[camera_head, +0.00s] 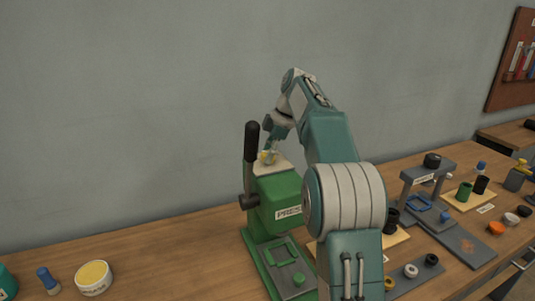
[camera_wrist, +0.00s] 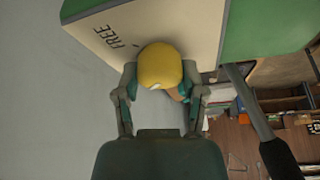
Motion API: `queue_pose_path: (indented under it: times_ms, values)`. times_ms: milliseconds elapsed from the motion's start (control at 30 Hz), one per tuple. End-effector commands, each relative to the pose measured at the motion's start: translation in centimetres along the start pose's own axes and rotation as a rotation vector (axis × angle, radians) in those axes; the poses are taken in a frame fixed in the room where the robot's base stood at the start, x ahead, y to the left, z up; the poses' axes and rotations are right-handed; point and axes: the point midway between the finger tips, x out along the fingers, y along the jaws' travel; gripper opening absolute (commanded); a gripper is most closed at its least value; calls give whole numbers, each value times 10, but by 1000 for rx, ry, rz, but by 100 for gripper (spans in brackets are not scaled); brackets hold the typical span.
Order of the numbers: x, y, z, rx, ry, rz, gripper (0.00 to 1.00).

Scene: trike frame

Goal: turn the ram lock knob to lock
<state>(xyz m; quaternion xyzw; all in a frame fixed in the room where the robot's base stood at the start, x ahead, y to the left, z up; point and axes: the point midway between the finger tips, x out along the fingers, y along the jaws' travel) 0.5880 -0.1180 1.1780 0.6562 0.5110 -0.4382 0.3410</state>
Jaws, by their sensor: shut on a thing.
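The yellow ram lock knob (camera_wrist: 160,64) sits on a cream plate (camera_wrist: 88,40) on the green press. The word FREE is printed on the plate left of the knob; no other label shows. A small white mark is on the knob's near side. My gripper (camera_wrist: 160,78) is shut on the knob, one finger on each side. In the head view, the press (camera_head: 283,200) stands on the bench, and my gripper (camera_head: 268,152) reaches down to the small yellow knob on its top. My fingers partly hide the knob there.
The press's upright black lever (camera_head: 251,143) stands close left of my gripper. A grey stand (camera_head: 428,172) and several small parts lie to the right.

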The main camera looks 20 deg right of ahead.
Motion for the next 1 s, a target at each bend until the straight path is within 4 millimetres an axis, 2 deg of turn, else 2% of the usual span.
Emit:
queue_pose_path:
  times_ms: [667, 700, 767, 1000]
  values:
    - [3, 1, 2, -56, -3, -27, 6]
    - [3, 1, 2, -56, -3, -27, 62]
    - [3, 1, 2, -56, -2, -27, 87]
    - [1, 0, 1, -57, -2, -24, 87]
